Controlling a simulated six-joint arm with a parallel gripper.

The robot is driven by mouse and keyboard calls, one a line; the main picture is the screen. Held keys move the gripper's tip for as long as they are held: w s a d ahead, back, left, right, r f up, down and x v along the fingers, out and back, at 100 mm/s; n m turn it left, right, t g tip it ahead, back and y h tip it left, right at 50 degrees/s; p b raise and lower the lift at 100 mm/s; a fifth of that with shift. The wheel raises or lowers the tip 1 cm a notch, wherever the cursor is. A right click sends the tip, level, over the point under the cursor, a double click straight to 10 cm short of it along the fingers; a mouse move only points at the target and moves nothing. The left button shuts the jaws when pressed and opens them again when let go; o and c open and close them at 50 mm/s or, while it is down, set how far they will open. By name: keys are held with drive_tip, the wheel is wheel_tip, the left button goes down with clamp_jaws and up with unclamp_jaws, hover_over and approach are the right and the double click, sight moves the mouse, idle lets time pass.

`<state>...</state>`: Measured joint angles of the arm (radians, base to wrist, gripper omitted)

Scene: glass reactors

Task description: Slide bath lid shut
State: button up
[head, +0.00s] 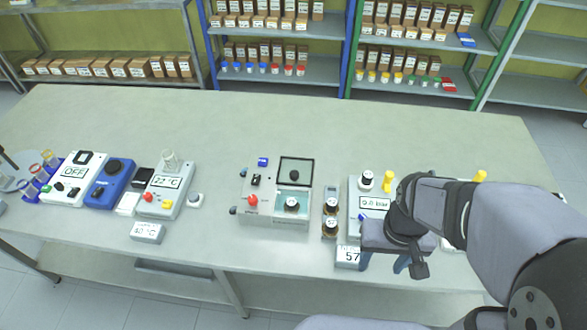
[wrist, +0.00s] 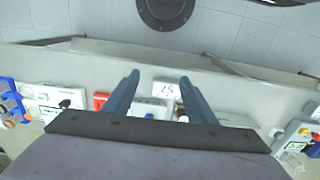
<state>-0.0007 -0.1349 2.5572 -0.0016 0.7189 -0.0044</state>
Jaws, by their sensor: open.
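The bath (head: 268,218) is a pale box left of my gripper in the head view. Its dark-framed, see-through lid (head: 296,171) sits at the back of its right half. The basin (head: 293,190) in front of the lid is uncovered, and a dark bottle with a white cap (head: 291,204) stands in it. My gripper (head: 382,267) is open and empty, fingers pointing down, to the right of the bath near the table's front edge. In the wrist view my two blue fingers (wrist: 159,80) are spread apart. I cannot make out the lid there.
Two dark bottles (head: 330,226) stand between the bath and my gripper. A box with a pressure readout (head: 368,203) is behind my gripper. The back of the table (head: 250,115) is clear.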

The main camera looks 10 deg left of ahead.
drive_tip(key=shift+w+a, duration=0.1)
drive_tip(key=shift+w, duration=0.3)
drive_tip(key=c, duration=0.5)
drive_tip(key=w, duration=0.2)
drive_tip(key=w+a+b, duration=0.1)
drive_tip(key=w, duration=0.1)
drive_tip(key=shift+r, duration=0.15)
clamp_jaws()
drive_tip(key=w+a+r+n+t+b, duration=0.1)
drive_tip(key=w+a+b, duration=0.3)
drive_tip(key=w+a, duration=0.6)
drive_tip(key=w+a+r+t+b, duration=0.1)
drive_tip(key=w+a+t+b, duration=0.2)
drive_tip(key=w+a, duration=0.8)
drive_tip(key=w+b, duration=0.1)
drive_tip(key=w, duration=0.5)
drive_tip(key=shift+w+n+y, duration=0.25)
drive_tip(key=shift+n+y, duration=0.05)
drive_tip(key=shift+n, duration=0.1)
